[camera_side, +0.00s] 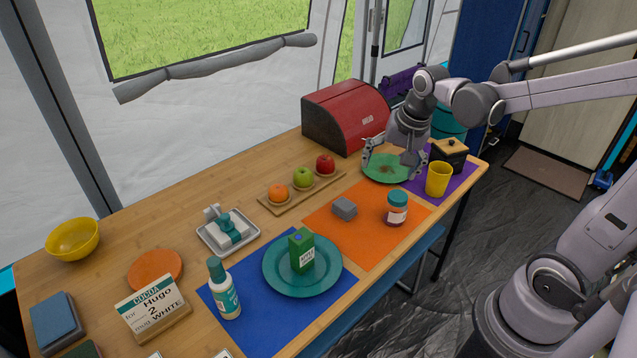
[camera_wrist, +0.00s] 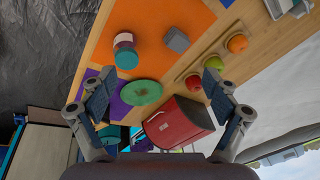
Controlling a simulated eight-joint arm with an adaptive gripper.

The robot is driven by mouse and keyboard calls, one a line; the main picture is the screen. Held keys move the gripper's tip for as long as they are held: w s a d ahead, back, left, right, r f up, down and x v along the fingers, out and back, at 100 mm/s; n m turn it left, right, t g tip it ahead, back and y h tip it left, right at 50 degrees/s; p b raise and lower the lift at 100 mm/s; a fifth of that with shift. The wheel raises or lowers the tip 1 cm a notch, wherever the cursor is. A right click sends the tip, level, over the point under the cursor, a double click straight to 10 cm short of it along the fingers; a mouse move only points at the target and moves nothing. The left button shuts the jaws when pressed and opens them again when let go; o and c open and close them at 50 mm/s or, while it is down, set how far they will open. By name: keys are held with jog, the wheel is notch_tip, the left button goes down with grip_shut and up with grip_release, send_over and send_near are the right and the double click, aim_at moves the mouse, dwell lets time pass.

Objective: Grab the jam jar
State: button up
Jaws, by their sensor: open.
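The jam jar (camera_side: 396,209) has a teal lid and a white label. It stands upright on the orange mat (camera_side: 356,245), near the table's front edge. In the wrist view the jar (camera_wrist: 125,50) shows above the middle, left of centre, beside a grey block (camera_wrist: 177,39). My gripper (camera_side: 392,162) is open and empty, held in the air over the green plate area, behind the jar and apart from it. In the wrist view its two fingers (camera_wrist: 157,98) are spread wide with nothing between them at close range.
A yellow cup (camera_side: 438,179) stands right of the jar, with a black-and-wood box (camera_side: 449,153) behind it. The grey block (camera_side: 344,208) lies left of the jar. A green plate (camera_side: 376,173) and a red bread box (camera_side: 345,116) are behind. A teal plate (camera_side: 278,280) holds a green carton.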

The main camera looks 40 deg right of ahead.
aim_at(396, 206)
jog(key=d+f+m+g, duration=0.1)
jog(key=d+f+m, duration=0.2)
jog(key=w+d+f+m+g, duration=0.1)
jog(key=d+f+m, duration=0.2)
jog(key=d, duration=0.1)
jog(key=w+d+f+m+g, duration=0.1)
jog(key=d+f+m, duration=0.2)
jog(key=shift+w+d+f+m+y, duration=0.15)
jog(key=shift+w+m+y, duration=0.05)
jog(key=shift+m+y, duration=0.2)
jog(key=shift+d+f, duration=0.15)
jog(key=shift+f, duration=5.5)
jog(key=c, duration=1.6)
